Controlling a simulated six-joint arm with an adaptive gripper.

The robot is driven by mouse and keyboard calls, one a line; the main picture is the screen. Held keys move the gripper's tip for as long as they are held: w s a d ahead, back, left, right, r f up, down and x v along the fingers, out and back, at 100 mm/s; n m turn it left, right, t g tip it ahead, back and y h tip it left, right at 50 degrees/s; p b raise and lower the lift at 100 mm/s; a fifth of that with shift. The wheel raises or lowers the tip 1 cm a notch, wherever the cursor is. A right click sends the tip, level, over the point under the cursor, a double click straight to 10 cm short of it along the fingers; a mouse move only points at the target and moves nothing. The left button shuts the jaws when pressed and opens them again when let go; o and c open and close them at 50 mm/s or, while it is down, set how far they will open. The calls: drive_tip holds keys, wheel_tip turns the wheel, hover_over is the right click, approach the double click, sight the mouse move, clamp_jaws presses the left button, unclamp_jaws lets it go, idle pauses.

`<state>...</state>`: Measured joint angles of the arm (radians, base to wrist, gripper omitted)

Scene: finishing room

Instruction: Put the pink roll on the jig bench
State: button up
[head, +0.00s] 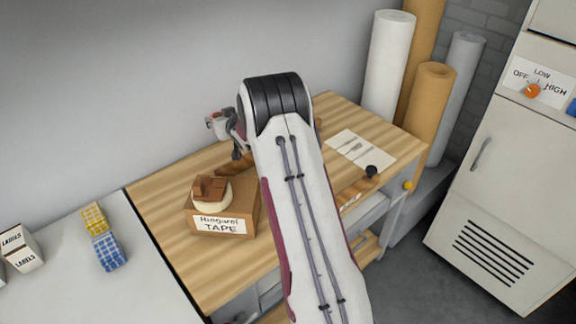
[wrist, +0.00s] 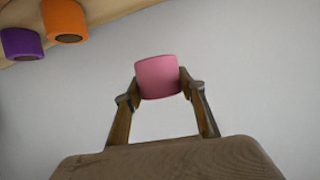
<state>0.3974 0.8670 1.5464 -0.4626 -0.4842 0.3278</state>
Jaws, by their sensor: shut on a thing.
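The pink roll (wrist: 158,77) is between the two fingers of my gripper (wrist: 160,88) in the wrist view, with a pale grey surface behind it. My gripper is shut on it. In the head view my gripper (head: 222,125) is partly hidden behind my arm, over the back left of a wooden-topped bench (head: 160,195), near the wall. The roll is not clear there. A white-topped table (head: 130,270) stands left of the wooden bench. No marking shows which one is the jig bench.
A box labelled TAPE (head: 220,222) sits on the wooden bench, with a sheet of tool outlines (head: 360,148) at right. Yellow and blue checked packs (head: 110,252) lie on the white table. Purple (wrist: 20,44) and orange (wrist: 64,20) rolls show in the wrist view. Tall rolls (head: 390,62) stand behind.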

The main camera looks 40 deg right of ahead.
drive_tip(key=shift+s+d+f, duration=0.1)
drive_tip(key=shift+d+f, duration=0.1)
drive_tip(key=shift+d, duration=0.4)
drive_tip(key=shift+s+d+f, duration=0.1)
drive_tip(key=shift+d+f, duration=0.15)
drive_tip(key=shift+d, duration=0.35)
drive_tip(key=shift+s+d+f, duration=0.1)
drive_tip(key=shift+d+f, duration=0.1)
drive_tip(key=shift+d, duration=0.4)
drive_tip(key=shift+w+f, duration=0.1)
drive_tip(key=shift+f, duration=3)
drive_tip(key=shift+f, duration=1.9)
drive_tip(key=shift+f, duration=0.15)
drive_tip(key=o, duration=1.1)
drive_tip(key=shift+o, duration=0.2)
